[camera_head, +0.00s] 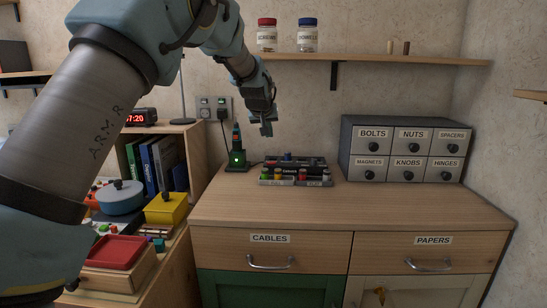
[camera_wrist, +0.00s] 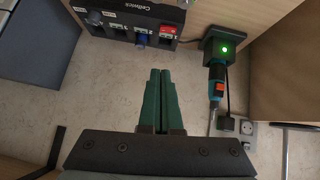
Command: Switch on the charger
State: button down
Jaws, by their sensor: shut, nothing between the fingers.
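My gripper (camera_head: 267,128) is shut and empty, held in the air in front of the wall, above the counter. Its green fingers (camera_wrist: 160,72) lie together in the wrist view. A black unit marked "Cellwick" (camera_wrist: 130,8) has a red part (camera_wrist: 168,30), a blue part (camera_wrist: 140,38) and dark knobs; it stands on the counter in the head view (camera_head: 296,181), below my gripper. Left of it in the head view is a dark green dock (camera_head: 237,167) holding a teal and orange tool; its green light (camera_wrist: 225,49) is lit. I cannot tell which unit is the charger.
A wall socket plate (camera_head: 214,108) with a black plug and cord is behind the dock. A grey drawer cabinet (camera_head: 407,150) stands at the counter's right. A wooden shelf (camera_head: 385,60) with jars is above. The counter front (camera_head: 350,207) is clear.

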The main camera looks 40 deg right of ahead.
jog(key=p, duration=0.3)
send_over(271, 162)
jog(key=s, duration=0.2)
notch_tip(271, 162, down, 7)
jog(key=f+p, duration=0.1)
jog(key=f, duration=0.2)
jog(key=shift+a, duration=0.2)
jog(key=shift+f, duration=0.45)
